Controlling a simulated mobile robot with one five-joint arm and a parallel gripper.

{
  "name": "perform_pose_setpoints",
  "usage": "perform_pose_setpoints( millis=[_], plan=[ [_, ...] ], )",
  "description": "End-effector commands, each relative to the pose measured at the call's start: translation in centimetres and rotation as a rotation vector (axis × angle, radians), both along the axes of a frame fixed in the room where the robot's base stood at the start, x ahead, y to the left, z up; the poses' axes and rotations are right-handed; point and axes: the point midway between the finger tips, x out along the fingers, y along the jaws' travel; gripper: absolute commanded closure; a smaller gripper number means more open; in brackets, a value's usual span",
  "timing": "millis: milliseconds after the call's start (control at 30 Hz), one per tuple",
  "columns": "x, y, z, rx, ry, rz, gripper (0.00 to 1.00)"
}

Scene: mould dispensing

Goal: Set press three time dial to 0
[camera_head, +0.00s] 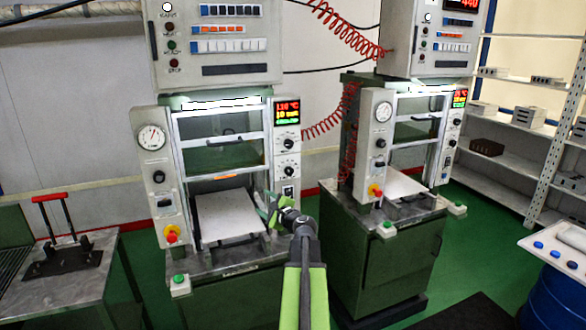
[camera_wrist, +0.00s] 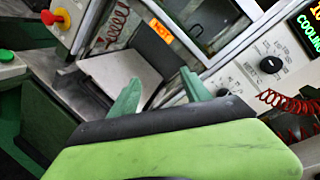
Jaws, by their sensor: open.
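Two presses stand in the head view; I cannot read which is press three. The nearer left press (camera_head: 219,130) has a control strip with a lit display (camera_head: 287,110), an upper dial (camera_head: 288,142) and a lower dial (camera_head: 288,170). My gripper (camera_head: 266,203) is in front of its platen, left of and below the dials, touching neither. In the wrist view my gripper (camera_wrist: 160,82) has its green fingers apart with nothing between them. A black dial (camera_wrist: 270,64) with a printed scale is to their right; its setting is too small to read. Another black knob (camera_wrist: 222,92) is partly hidden.
A light plate (camera_head: 228,216) lies on the left press's bed. An orange hot label (camera_wrist: 160,31) shows by the window. A red stop button (camera_head: 172,235) is at lower left. The right press (camera_head: 415,130) stands beside, with hanging red coiled hoses. A blue drum (camera_head: 555,300) is at right.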

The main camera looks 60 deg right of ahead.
Motion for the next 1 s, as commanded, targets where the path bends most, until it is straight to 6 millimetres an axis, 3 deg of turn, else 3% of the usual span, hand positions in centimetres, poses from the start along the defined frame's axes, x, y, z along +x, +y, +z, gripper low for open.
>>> perform_pose_setpoints(
  millis=[33,100,200,300,567,1000],
  plan=[
    [-3.4,-3.3,1.4,0.048,-0.066,-0.090,0.44],
    [-6.9,-6.6,2.6,0.107,-0.149,-0.189,0.44],
    [-9.7,-9.4,3.4,0.155,-0.217,-0.267,0.44],
    [-10.2,-10.5,3.5,0.174,-0.239,-0.294,0.44],
    [-8.0,-12.3,3.4,0.173,-0.235,-0.293,0.44],
    [0.7,-19.2,3.5,0.173,-0.232,-0.291,0.44]
  ],
)
